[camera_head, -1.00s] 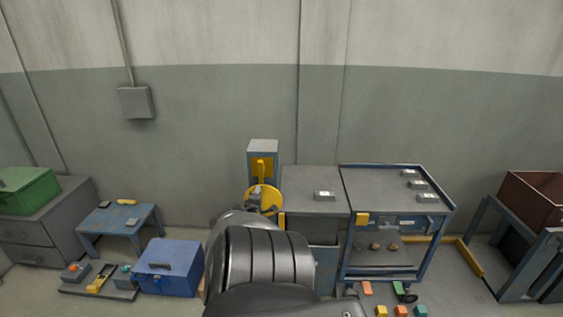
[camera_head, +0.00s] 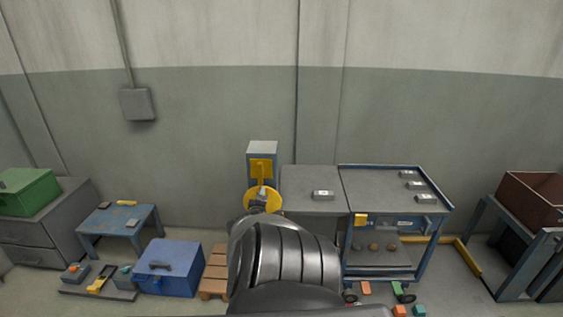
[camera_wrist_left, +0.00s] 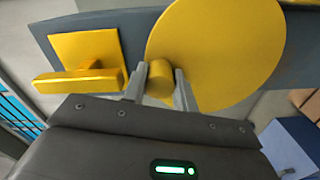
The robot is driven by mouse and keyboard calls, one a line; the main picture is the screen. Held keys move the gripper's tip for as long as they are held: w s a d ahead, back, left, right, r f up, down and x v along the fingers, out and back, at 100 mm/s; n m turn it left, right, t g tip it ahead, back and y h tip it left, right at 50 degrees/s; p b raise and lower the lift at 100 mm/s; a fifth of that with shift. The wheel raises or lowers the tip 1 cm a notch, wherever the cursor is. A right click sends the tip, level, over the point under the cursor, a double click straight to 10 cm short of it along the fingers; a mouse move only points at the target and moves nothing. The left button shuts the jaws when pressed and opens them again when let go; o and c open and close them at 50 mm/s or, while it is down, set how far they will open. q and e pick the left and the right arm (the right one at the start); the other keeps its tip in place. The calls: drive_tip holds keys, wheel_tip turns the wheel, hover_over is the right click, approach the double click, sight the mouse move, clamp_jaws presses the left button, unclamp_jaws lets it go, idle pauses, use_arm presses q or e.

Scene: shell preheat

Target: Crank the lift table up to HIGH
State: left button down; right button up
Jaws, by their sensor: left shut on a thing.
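The crank is a yellow disc (camera_head: 262,193) on a grey post (camera_head: 262,148) beside a grey-topped table (camera_head: 298,178), which looks like the lift table. The disc also shows in the left wrist view (camera_wrist_left: 225,45), with a short yellow knob (camera_wrist_left: 159,88) sticking out. My left gripper (camera_wrist_left: 160,80) is shut on the knob, one finger on each side. In the head view my left gripper (camera_head: 258,204) is at the lower part of the disc, partly hidden by my arm. A yellow plate with a yellow bar (camera_head: 261,170) sits above the disc. No HIGH mark is readable. My right gripper is out of view.
A blue-framed cart (camera_head: 390,183) stands directly right of the grey table; a small grey block (camera_head: 323,195) lies on the table. A wooden pallet (camera_head: 215,270) and blue box (camera_head: 169,268) are on the floor to the left. Coloured blocks lie on the floor before the cart.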

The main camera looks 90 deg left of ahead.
use_arm(q)
drive_tip(key=c, duration=1.1)
unclamp_jaws()
drive_tip(key=shift+d+r+p, duration=0.1)
drive_tip(key=shift+d+p, duration=0.05)
drive_tip(key=shift+p, duration=0.15)
drive_tip(key=s+d+p, duration=0.1)
drive_tip(key=d+p, duration=0.6)
drive_tip(key=d, duration=0.3)
drive_tip(key=shift+d+p, duration=0.2)
drive_tip(key=shift+p, duration=0.1)
drive_tip(key=shift+s, duration=0.1)
